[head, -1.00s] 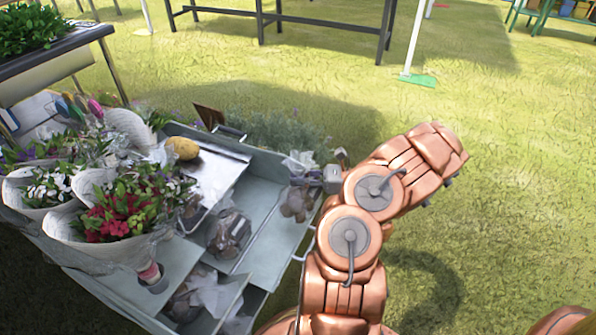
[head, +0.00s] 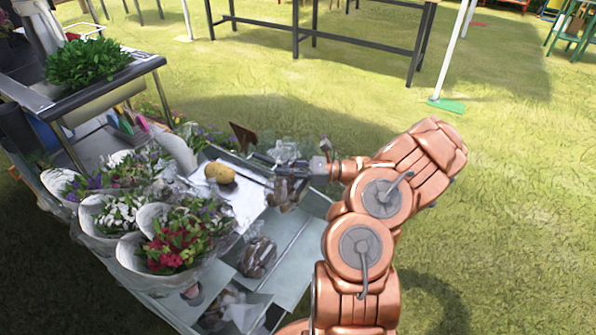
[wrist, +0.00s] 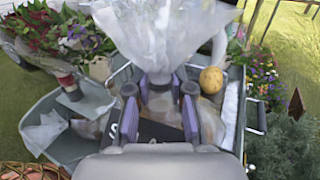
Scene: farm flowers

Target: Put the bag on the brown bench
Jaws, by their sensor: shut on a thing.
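My gripper (head: 312,170) is shut on a bag (head: 286,150), with clear crinkled plastic above the jaws and a brown, blurred part below. In the wrist view the two purple-padded fingers (wrist: 160,100) close on the bag's neck, and its clear plastic (wrist: 168,35) fans out ahead of them. The bag is held over the far side of the grey metal cart (head: 318,205). I cannot tell for sure which piece of furniture is the brown bench; long dark-framed tables (head: 300,35) stand at the back, their tops partly cut off.
Other bags (head: 258,257) lie in the cart's compartments. A yellow potato-like item (head: 219,173) and wrapped bouquets (head: 170,250) are on the cart's left. A white pole (head: 452,55) with a green foot stands on open grass.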

